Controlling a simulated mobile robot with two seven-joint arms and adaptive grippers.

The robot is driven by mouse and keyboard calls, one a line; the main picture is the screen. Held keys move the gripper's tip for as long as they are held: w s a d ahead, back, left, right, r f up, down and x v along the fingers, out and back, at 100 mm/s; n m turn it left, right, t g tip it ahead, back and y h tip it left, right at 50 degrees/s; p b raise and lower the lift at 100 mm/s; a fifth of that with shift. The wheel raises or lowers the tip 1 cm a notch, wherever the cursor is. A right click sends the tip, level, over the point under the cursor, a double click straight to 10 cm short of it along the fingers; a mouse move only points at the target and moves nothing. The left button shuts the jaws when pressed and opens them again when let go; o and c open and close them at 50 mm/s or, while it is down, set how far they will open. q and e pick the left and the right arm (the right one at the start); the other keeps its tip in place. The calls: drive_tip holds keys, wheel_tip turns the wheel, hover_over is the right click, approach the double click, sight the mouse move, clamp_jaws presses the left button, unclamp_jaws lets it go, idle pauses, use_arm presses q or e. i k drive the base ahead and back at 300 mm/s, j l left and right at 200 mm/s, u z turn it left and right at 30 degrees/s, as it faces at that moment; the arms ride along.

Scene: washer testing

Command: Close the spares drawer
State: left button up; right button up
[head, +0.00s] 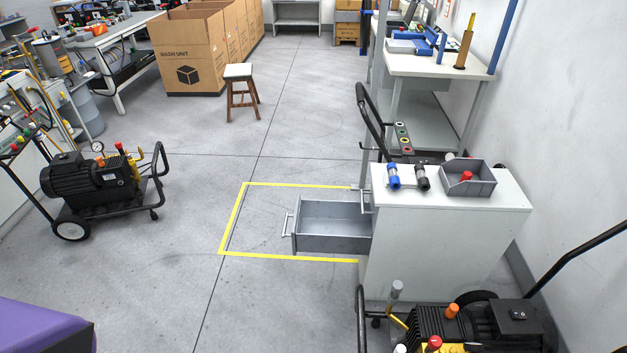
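The spares drawer (332,240) is a grey metal drawer, pulled well out toward the left from a white cabinet (430,245). Its bar handle (288,223) is on the left-facing front panel. The visible part of the drawer's inside looks empty. Above it, a second handle (367,202) shows at the cabinet's left edge. Neither of my grippers is in view, and nothing is touching the drawer.
A grey bin (481,186), a blue fitting (393,177) and a black fitting (422,178) are on the cabinet top. A pump cart (470,325) stands in front of the cabinet. Yellow tape (232,220) outlines clear floor left of the drawer. A stool (241,72) stands farther back.

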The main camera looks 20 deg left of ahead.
sight(319, 226)
drive_tip(key=i+j, duration=0.1)
drive_tip(key=j, duration=0.4)
drive_tip(key=i+j, duration=0.15)
drive_tip(key=j, duration=0.3)
drive_tip(key=i+j+z, duration=0.1)
drive_tip(key=j, duration=0.4)
drive_tip(key=i+j, duration=0.1)
drive_tip(key=j, duration=0.4)
